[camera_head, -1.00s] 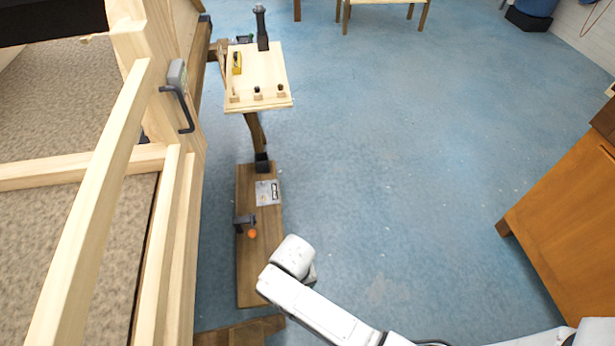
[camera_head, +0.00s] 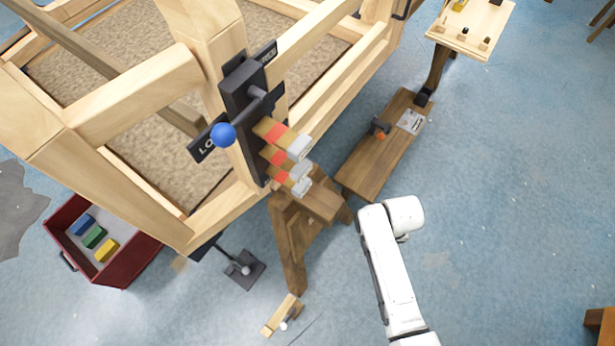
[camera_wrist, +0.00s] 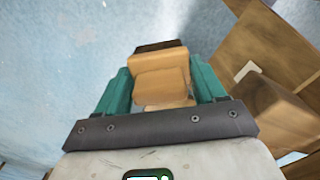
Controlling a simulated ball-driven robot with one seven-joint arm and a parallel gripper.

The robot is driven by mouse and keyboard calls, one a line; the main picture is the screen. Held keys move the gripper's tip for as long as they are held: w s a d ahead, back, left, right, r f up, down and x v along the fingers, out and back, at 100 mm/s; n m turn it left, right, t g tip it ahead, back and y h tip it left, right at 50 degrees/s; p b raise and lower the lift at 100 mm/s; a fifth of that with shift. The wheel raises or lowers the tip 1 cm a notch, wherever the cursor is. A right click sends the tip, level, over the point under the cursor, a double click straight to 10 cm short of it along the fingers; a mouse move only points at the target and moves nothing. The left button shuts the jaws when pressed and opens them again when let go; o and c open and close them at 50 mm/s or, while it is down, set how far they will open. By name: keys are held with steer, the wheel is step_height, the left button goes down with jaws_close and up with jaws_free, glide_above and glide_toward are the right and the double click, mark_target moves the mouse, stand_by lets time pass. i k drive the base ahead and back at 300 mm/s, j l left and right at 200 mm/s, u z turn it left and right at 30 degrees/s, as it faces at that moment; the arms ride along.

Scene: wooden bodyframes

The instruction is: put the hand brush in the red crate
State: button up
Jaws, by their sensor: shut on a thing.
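In the wrist view my gripper (camera_wrist: 162,78) has its teal fingers shut on a tan wooden piece with a dark far edge, which I take to be the hand brush (camera_wrist: 160,88). Its far side is hidden. In the head view the gripper and brush are hidden; only my white arm shows at the lower right. The red crate (camera_head: 128,262) stands on the floor at the lower left, beside the wooden frame, well away from my arm. Blue, green and yellow blocks lie in it.
The large wooden frame (camera_head: 150,90) with a black lever panel (camera_head: 243,110) stands between my arm and the crate. A wooden trestle (camera_head: 290,240), a black floor stand (camera_head: 243,268) and a small wooden item (camera_head: 283,315) are nearby. Blue floor at right is open.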

mark_target(129, 232)
steer(key=k+j, duration=0.1)
steer(key=j, duration=0.3)
steer(key=k+j+z, duration=0.1)
steer(key=j, duration=0.35)
steer(key=k+j, duration=0.15)
steer(key=j, duration=0.25)
steer(key=k+j+z, duration=0.1)
steer(key=j, duration=0.35)
steer(key=k+j, duration=0.2)
steer(key=j, duration=0.2)
steer(key=k+j+z, duration=0.1)
steer(key=j, duration=0.3)
